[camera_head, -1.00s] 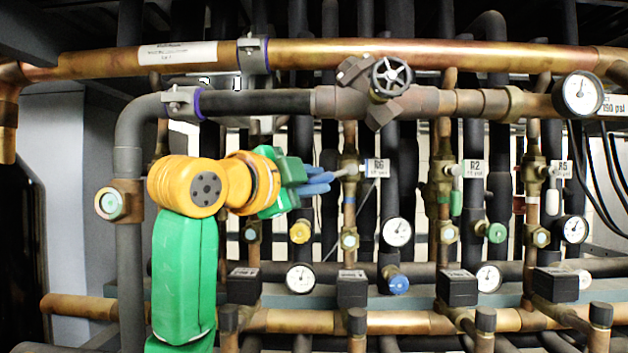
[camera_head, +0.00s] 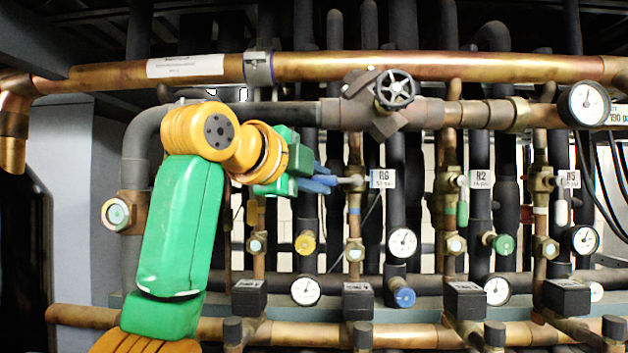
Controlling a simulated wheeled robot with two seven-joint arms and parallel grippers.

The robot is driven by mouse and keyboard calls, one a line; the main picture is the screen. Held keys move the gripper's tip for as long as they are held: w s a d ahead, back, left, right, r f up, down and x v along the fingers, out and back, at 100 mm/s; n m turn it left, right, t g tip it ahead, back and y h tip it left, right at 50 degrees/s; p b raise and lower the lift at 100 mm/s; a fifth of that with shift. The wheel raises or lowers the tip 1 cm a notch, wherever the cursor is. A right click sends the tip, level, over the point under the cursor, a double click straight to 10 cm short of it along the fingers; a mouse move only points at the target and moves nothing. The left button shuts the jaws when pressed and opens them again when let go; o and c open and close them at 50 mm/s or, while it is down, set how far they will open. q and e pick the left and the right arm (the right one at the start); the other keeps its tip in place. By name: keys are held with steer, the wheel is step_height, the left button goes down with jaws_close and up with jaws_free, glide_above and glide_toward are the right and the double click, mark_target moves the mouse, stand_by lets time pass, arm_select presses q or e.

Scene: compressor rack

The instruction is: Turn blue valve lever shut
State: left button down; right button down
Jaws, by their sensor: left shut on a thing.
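The blue valve lever (camera_head: 325,181) is at the valve beside the R6 tag, left of the tag in the head view. It points left from the valve stem, close to level. My left gripper (camera_head: 312,182) reaches in from the left and is shut on the lever. Its green and dark blue parts hide much of the lever, so the exact grip is hard to see. The valve body (camera_head: 354,180) sits on a thin vertical copper pipe. My right gripper is not in view.
A black handwheel (camera_head: 396,89) stands out above and right of the lever. A large copper pipe (camera_head: 400,67) crosses above. Neighbouring valves carry a green lever (camera_head: 462,214) and a white lever (camera_head: 561,212), both hanging down. Gauges (camera_head: 403,242) and dense pipes fill the space below.

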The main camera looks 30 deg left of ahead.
mark_target(319, 179)
arm_select(q)
steer(key=shift+r, duration=0.2)
steer(key=c, duration=1.2)
jaws_free()
steer(key=o, duration=0.4)
steer(key=shift+w+f, duration=0.1)
steer(key=shift+w, duration=0.1)
steer(key=shift+w+d+f, duration=0.1)
steer(key=shift+w+f, duration=0.15)
steer(key=shift+w, duration=0.35)
steer(key=s, duration=0.2)
steer(key=s+r+b, duration=0.1)
steer(key=s, duration=0.2)
steer(key=s+b, duration=0.1)
steer(key=s, duration=0.1)
steer(key=shift+s+r, duration=0.15)
steer(key=shift+w, duration=0.25)
